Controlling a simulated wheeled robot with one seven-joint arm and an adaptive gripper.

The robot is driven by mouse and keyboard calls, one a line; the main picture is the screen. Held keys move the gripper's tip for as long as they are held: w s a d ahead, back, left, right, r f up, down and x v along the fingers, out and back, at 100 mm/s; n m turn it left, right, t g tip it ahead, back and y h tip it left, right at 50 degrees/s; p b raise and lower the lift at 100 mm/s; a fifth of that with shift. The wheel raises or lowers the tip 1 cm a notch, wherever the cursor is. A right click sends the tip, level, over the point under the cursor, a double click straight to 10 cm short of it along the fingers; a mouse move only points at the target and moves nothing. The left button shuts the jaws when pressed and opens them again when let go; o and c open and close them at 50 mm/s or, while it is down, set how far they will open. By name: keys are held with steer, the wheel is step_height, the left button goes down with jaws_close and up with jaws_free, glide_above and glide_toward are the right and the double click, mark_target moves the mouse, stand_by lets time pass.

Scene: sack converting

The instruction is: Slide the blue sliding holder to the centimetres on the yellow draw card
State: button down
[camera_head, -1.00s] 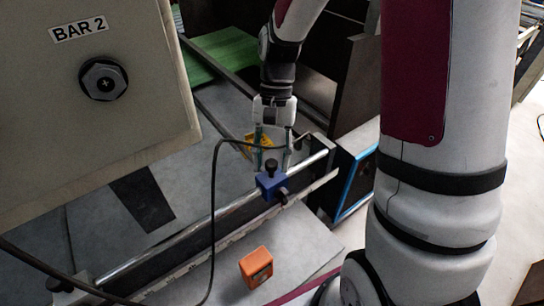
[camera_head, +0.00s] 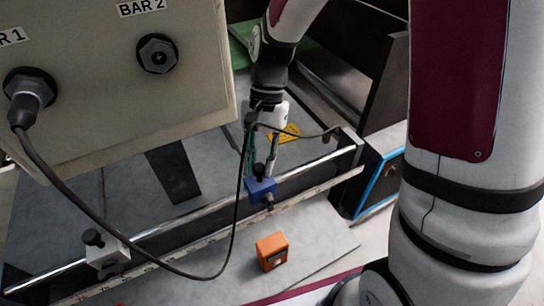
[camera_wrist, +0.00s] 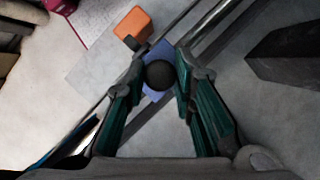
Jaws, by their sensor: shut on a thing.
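The blue sliding holder (camera_head: 262,190) sits on the metal rail, towards its right end, with a black knob on top. In the wrist view the blue holder (camera_wrist: 157,92) shows beneath the round black knob (camera_wrist: 160,75). My gripper (camera_head: 262,165) is directly above the holder, pointing down. In the wrist view its green-padded fingers (camera_wrist: 157,82) close on either side of the knob and hold it. A yellow plate (camera_head: 286,133) lies behind my gripper, partly hidden; I cannot tell whether it is the draw card. No centimetre marks are readable.
A white clamp (camera_head: 106,252) with a black knob stands at the rail's left. A graduated strip (camera_head: 195,246) runs along the rail's front. An orange block (camera_head: 272,251) lies in front. A grey box (camera_head: 105,85) overhangs at upper left; its black cable (camera_head: 238,220) hangs across the rail.

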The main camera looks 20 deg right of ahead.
steer(key=shift+w, duration=0.1)
steer(key=c, duration=1.3)
jaws_free()
steer(key=shift+c, duration=0.2)
steer(key=v, duration=1.2)
steer(key=shift+r, duration=0.1)
steer(key=s+d+r+n+t+h+b, duration=0.1)
steer(key=s+d+r+n+t, duration=0.2)
steer(key=s, duration=0.4)
steer(key=s+d+r+n+t+h, duration=0.1)
steer(key=s+d+r+n+t, duration=0.2)
steer(key=s+t, duration=0.3)
steer(key=shift+s+d+r+n+h+b, duration=0.3)
steer(key=shift+s+d+r+n+b, duration=0.1)
steer(key=shift+s+d+r, duration=0.15)
